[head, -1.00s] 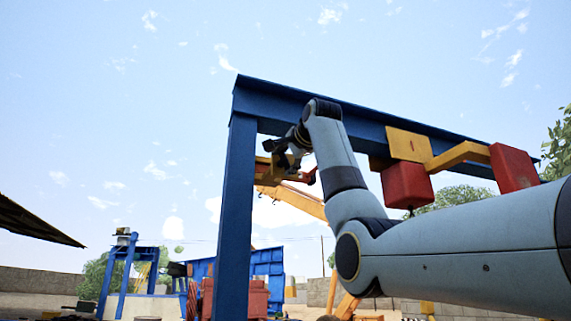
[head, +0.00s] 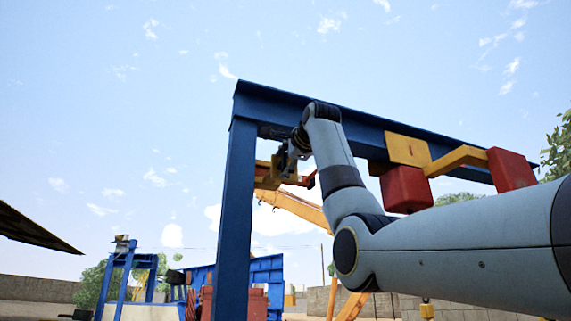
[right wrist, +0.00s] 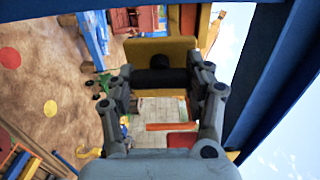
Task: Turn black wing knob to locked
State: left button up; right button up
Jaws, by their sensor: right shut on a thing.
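The black wing knob (right wrist: 160,78) shows in the right wrist view as a dark bar across a yellow plate (right wrist: 180,50), with a rounded dark part just above it. My right gripper (right wrist: 164,82) is shut on the knob, with one finger at each end of the bar. In the head view my right gripper (head: 287,160) is at the yellow bracket (head: 267,175) under the blue beam, near its left post. The knob cannot be made out there, and no locked mark is readable. My left gripper is in neither current view.
The blue beam (head: 370,130) runs close above my right wrist, and the blue post (head: 236,210) stands just left of the gripper. Open sky lies left of the post.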

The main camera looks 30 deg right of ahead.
jog(key=o, duration=1.2)
jog(key=shift+s, duration=0.15)
jog(key=v, duration=1.1)
jog(key=shift+s+f, duration=0.15)
jog(key=shift+s, duration=0.2)
